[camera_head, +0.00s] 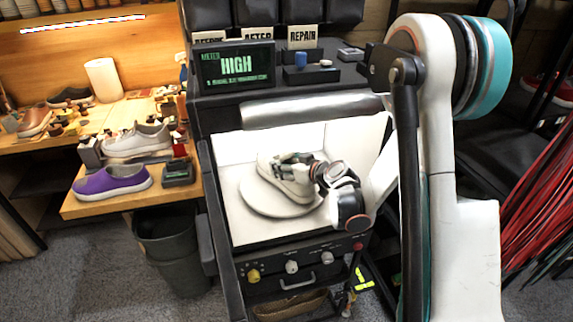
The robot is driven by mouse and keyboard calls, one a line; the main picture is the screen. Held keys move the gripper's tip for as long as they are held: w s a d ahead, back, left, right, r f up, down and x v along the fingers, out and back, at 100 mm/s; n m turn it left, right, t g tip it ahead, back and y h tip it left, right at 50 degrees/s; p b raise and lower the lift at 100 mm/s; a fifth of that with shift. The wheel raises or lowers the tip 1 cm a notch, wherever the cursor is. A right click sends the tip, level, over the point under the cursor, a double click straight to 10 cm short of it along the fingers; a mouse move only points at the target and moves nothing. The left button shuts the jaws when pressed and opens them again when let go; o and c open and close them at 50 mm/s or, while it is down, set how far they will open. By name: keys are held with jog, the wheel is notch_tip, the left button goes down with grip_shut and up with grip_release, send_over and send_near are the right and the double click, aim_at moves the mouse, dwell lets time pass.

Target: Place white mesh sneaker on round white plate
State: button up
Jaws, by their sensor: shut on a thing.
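The white mesh sneaker (291,185) is inside the open white chamber of the black machine, at the middle of the view. The round white plate (257,202) lies on the chamber floor beneath the sneaker. My gripper (295,161) reaches in from the right and is shut on the sneaker's upper part near its opening. The sneaker is over the plate, with its sole close to it. I cannot tell whether the sole touches the plate. My gripper and wrist hide part of the sneaker's right side and the plate's right edge.
The machine's white chamber walls (245,146) surround the plate closely. A handle bar (310,111) crosses above the opening. On the left bench stand a grey-white shoe (137,141) and a purple shoe (112,181). A dark bin (172,255) stands beside the machine.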

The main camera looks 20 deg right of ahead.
jog(key=shift+f, duration=0.5)
jog(key=o, duration=1.5)
